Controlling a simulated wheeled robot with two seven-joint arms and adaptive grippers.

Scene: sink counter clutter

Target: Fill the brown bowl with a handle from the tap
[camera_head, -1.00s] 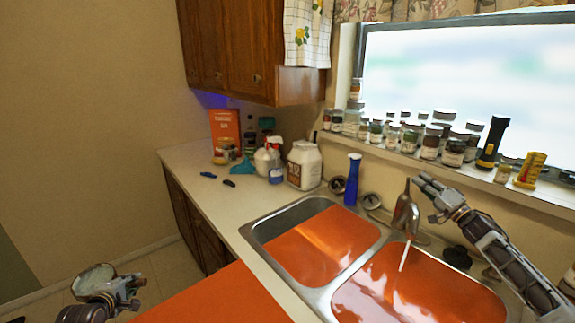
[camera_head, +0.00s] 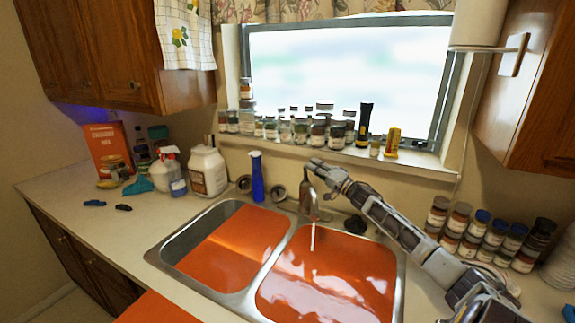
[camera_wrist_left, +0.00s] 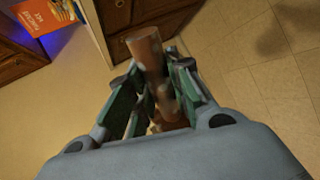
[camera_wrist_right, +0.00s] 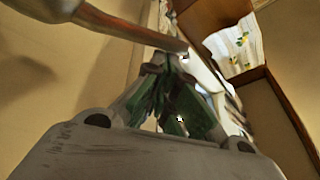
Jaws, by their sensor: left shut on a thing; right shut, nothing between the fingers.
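The tap (camera_head: 308,195) stands behind the sink, and a pale stream of water (camera_head: 313,238) falls from it into the right basin (camera_head: 325,290). My right gripper (camera_head: 318,167) is shut and empty at the top of the tap. In the right wrist view, its fingers (camera_wrist_right: 168,65) are beside the tap's metal (camera_wrist_right: 110,27). My left gripper (camera_wrist_left: 158,88) shows only in its wrist view, shut on a brown handle-like part (camera_wrist_left: 147,48), seemingly the brown bowl's. The bowl's hollow and its contents are hidden. The floor shows beneath that gripper.
The left basin (camera_head: 232,245) also has an orange surface. A blue bottle (camera_head: 257,180), a white jug (camera_head: 207,171) and a spray bottle (camera_head: 173,175) stand behind and left of the sink. Jars line the sill; spice jars (camera_head: 460,222) stand at right.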

